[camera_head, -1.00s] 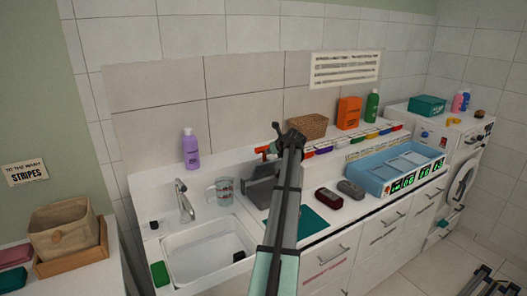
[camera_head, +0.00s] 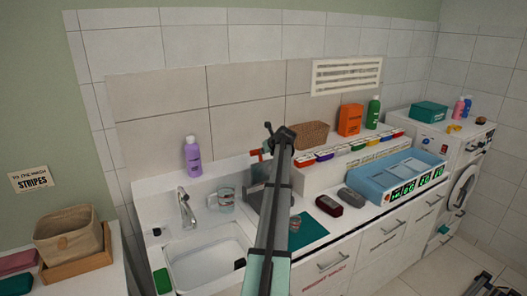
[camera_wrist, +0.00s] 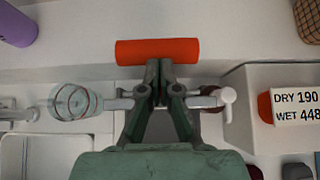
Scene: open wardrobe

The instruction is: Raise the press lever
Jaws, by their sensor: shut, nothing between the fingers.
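The press lever's red-orange bar handle (camera_wrist: 157,51) lies level across the upper middle of the wrist view. My gripper (camera_wrist: 160,66) is shut and empty, its fingertips at the handle's lower edge in the picture. I cannot tell whether they touch it. In the head view, a bit of the red handle (camera_head: 255,156) shows left of my arm, above the grey press (camera_head: 254,199). My arm covers much of the press and hides the gripper there.
A clear glass (camera_head: 226,200) stands left of the press, beside the sink (camera_head: 207,262). A teal mat (camera_head: 312,233), a dark red item (camera_head: 328,205) and a grey one (camera_head: 355,197) lie to the right. A blue tray unit (camera_head: 371,184) stands farther right.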

